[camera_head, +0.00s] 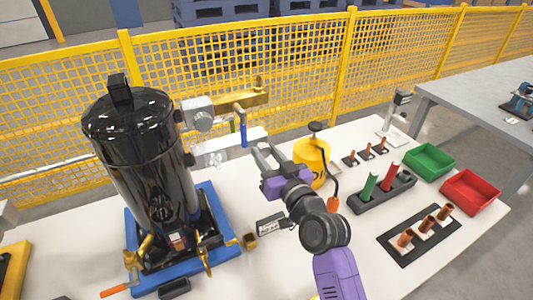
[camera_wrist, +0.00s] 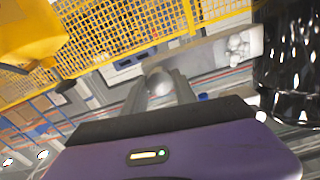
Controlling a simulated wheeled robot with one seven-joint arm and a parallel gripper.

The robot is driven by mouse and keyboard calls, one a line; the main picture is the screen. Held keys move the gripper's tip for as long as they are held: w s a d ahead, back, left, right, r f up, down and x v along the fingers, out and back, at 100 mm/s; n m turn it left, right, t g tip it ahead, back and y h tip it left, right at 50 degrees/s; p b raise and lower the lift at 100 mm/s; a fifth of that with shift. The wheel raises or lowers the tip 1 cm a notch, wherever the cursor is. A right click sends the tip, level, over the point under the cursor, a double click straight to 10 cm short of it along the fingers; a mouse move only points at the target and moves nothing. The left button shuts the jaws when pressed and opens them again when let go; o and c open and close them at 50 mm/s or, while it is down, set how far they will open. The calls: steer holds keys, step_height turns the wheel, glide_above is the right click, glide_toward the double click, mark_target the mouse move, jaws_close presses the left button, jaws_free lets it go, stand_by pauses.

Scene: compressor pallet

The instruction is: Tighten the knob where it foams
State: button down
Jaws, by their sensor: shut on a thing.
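A glossy black compressor tank (camera_head: 145,160) stands on a blue base at left in the head view; its side shows at right in the wrist view (camera_wrist: 288,65). A grey metal arm (camera_head: 222,152) runs right from the tank. White foam (camera_head: 216,159) sits on it, also visible as white bubbles in the wrist view (camera_wrist: 237,48). A grey box-shaped fitting (camera_head: 198,114) with a round front is above. My gripper (camera_head: 264,151) is at the arm's right end, right of the foam. Its fingers close on a grey rounded piece (camera_wrist: 158,82); whether this is a knob is unclear.
A yellow pot (camera_head: 311,161) with a black top stands close right of my gripper. A blue-handled part (camera_head: 243,133) hangs just behind the gripper. Holders with red, green and copper cylinders, a green bin (camera_head: 430,160) and a red bin (camera_head: 470,191) stand farther right. A yellow fence is behind.

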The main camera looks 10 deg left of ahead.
steer(key=m+p, duration=0.1)
steer(key=m, duration=0.4)
steer(key=shift+r+m, duration=0.1)
steer(key=shift+m, duration=0.2)
steer(key=m+p, duration=0.1)
steer(key=m, duration=0.3)
steer(key=shift+p, duration=0.35)
steer(key=m+p, duration=0.2)
steer(key=m, duration=0.3)
steer(key=shift+m+p, duration=0.8)
steer(key=shift+m, duration=1.5)
steer(key=shift+f, duration=0.2)
steer(key=c, duration=1)
jaws_free()
